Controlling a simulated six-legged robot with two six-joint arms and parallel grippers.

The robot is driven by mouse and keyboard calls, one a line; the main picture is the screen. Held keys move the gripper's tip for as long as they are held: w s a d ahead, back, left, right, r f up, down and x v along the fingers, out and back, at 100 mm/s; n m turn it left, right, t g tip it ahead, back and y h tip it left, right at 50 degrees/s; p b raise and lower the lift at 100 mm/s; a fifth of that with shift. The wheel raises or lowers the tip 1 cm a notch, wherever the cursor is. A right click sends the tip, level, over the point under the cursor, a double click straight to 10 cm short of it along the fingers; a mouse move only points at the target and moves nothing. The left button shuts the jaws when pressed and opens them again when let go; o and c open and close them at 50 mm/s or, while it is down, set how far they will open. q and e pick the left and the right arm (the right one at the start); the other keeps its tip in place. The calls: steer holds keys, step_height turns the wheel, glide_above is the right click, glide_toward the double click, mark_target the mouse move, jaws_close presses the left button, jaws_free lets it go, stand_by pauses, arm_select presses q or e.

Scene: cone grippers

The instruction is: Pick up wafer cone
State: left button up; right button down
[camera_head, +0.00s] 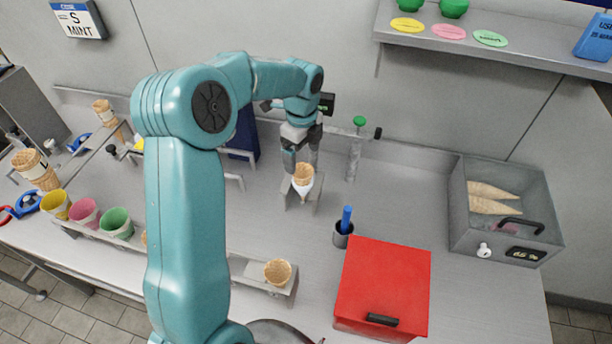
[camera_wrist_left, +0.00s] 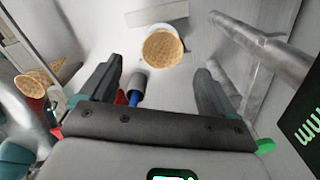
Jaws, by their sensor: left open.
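A wafer cone (camera_head: 303,172) with a white sleeve stands upright in a small metal holder (camera_head: 290,196) at the middle of the counter. My left gripper (camera_head: 302,160) is open and empty, right behind and above the cone's rim in the head view. In the left wrist view the cone's round waffle mouth (camera_wrist_left: 163,48) shows ahead of the two spread fingers (camera_wrist_left: 157,75), between their lines. I cannot tell whether a finger touches the cone. My right gripper is not in view.
A red box (camera_head: 383,285) and a dark cup with a blue handle (camera_head: 343,235) stand in front of the holder. Another wafer cone (camera_head: 277,271) sits in the front rack. A metal post with a green knob (camera_head: 359,121) is right of my gripper. A glass-lidded case (camera_head: 507,240) holds cones.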

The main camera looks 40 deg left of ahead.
mark_target(302, 171)
arm_select(q)
steer(key=shift+s+a+f, duration=0.15)
steer(key=shift+a+f, duration=0.05)
steer(key=shift+f, duration=0.35)
steer(key=shift+s+a+f, duration=0.15)
steer(key=shift+f, duration=0.4)
steer(key=shift+d+f, duration=0.1)
steer(key=shift+f, duration=0.05)
steer(key=shift+w+d+f+p, duration=0.2)
steer(key=shift+f+p, duration=0.3)
steer(key=shift+f, duration=0.05)
steer(key=shift+w+d+f+p, duration=0.15)
steer(key=shift+f+p, duration=0.35)
steer(key=shift+f, duration=0.05)
steer(key=f, duration=0.2)
steer(key=shift+a+f, duration=0.3)
steer(key=shift+a, duration=0.05)
steer(key=shift+f, duration=0.15)
steer(key=shift+d, duration=0.2)
steer(key=c, duration=0.4)
steer(key=shift+a, duration=0.15)
steer(key=c, duration=0.3)
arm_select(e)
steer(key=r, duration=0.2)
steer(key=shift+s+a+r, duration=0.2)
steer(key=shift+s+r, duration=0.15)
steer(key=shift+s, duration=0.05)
